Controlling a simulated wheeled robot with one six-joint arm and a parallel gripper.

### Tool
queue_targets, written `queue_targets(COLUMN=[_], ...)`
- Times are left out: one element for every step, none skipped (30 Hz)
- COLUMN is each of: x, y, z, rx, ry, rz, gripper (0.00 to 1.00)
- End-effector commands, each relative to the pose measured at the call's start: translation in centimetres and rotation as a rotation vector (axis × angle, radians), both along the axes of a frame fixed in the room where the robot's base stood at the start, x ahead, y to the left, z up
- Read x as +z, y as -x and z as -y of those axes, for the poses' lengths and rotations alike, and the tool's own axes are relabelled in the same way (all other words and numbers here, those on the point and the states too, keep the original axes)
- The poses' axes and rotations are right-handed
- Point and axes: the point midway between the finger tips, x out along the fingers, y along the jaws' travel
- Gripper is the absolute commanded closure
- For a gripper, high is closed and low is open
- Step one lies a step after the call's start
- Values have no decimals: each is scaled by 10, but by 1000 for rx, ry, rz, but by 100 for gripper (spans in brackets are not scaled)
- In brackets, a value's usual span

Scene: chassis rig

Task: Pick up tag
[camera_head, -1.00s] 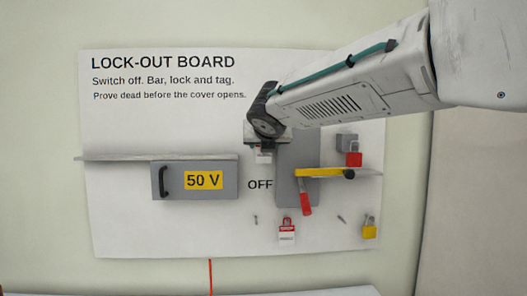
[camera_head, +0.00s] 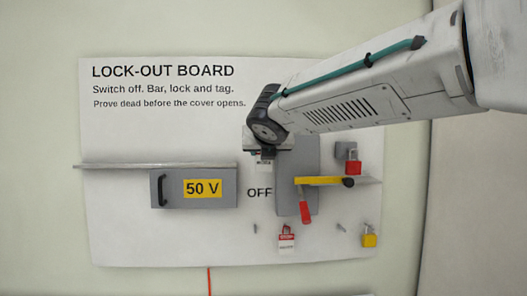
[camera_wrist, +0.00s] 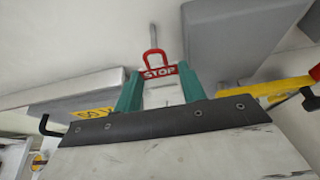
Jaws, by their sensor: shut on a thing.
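A tag with a red loop and a red band reading STOP (camera_wrist: 158,72) stands upright between my gripper's teal fingers in the wrist view. My gripper (camera_wrist: 158,92) is shut on it, and the dark gripper edge hides the lower part of its white body. In the head view my gripper (camera_head: 265,150) is in front of the board, above the word OFF and left of the tall grey switch box (camera_head: 297,180). A small white piece shows just below the gripper there. A similar red-and-white tag (camera_head: 286,240) hangs low on the board.
The board carries a grey 50 V box (camera_head: 220,190) under a shelf, a yellow bar (camera_head: 318,181), a red handle (camera_head: 305,212), a red padlock (camera_head: 353,167) and a yellow padlock (camera_head: 369,240). A thin peg (camera_wrist: 152,35) shows just behind the held tag's loop.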

Motion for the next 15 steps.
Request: queue_targets(x=[2, 2, 1, 2, 2, 2, 2, 1, 2, 1, 1, 1, 1, 1, 1], y=[13, 21, 32, 41, 51, 63, 71, 80, 90, 98, 104, 113, 119, 124, 130], z=[-1, -1, 0, 0, -1, 0, 0, -1, 0, -1, 0, 0, 0, 0, 0], rx=[4, 4, 3, 4, 5, 4, 5, 5, 4, 5, 4, 3, 4, 4, 3], ry=[1, 1, 0, -1, 0, 0, -1, -1, -1, 0, 0, 0, -1, -1, 0], rz=[2, 3, 2, 3, 3, 3, 3, 3, 3, 3, 3, 2, 2, 2, 2], gripper=[80, 80, 80, 80, 80, 80, 80, 80, 80, 80, 80, 80, 80, 80, 80])
